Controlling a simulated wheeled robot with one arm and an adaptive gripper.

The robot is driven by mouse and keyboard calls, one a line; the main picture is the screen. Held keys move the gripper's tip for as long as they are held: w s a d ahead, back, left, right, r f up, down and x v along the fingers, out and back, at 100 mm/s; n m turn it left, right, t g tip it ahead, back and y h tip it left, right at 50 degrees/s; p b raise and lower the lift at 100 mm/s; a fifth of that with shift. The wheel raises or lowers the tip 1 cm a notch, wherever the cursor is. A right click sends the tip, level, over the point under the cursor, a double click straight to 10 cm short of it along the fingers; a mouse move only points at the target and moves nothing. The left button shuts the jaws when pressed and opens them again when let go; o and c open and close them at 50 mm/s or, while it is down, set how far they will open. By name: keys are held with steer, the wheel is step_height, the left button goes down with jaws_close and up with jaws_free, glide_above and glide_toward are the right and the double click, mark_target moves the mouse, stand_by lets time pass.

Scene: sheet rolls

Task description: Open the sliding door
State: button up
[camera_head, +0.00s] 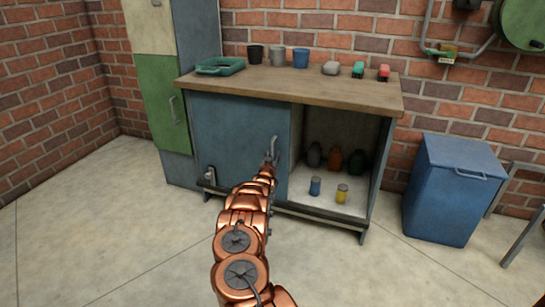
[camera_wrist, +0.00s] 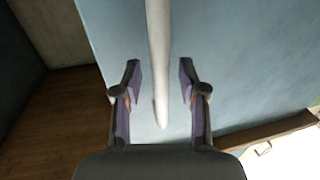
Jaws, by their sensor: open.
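The blue sliding door (camera_head: 238,135) covers the left part of a workbench cabinet, and the right part stands open. Its grey bar handle (camera_head: 274,147) is near the door's right edge. My gripper (camera_head: 269,164) is at the handle, and the arm partly hides the door's lower right. In the wrist view, the handle (camera_wrist: 158,60) runs lengthwise between my two open fingers (camera_wrist: 160,76), with a gap on each side. The blue door face (camera_wrist: 235,65) lies behind it. I cannot tell how deep the handle sits between the pads.
The open compartment holds several bottles and jars, including a blue jar (camera_head: 315,186) and a yellow jar (camera_head: 342,194). A green tray (camera_head: 220,67) and cups stand on the wooden top (camera_head: 300,88). A blue bin (camera_head: 452,190) stands right; a tall cabinet (camera_head: 160,100) stands left.

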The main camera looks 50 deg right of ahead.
steer(key=shift+a, duration=0.15)
steer(key=v, duration=1.1)
steer(key=shift+s+a, duration=0.25)
steer(key=shift+a, duration=0.05)
stand_by(0.4)
stand_by(0.5)
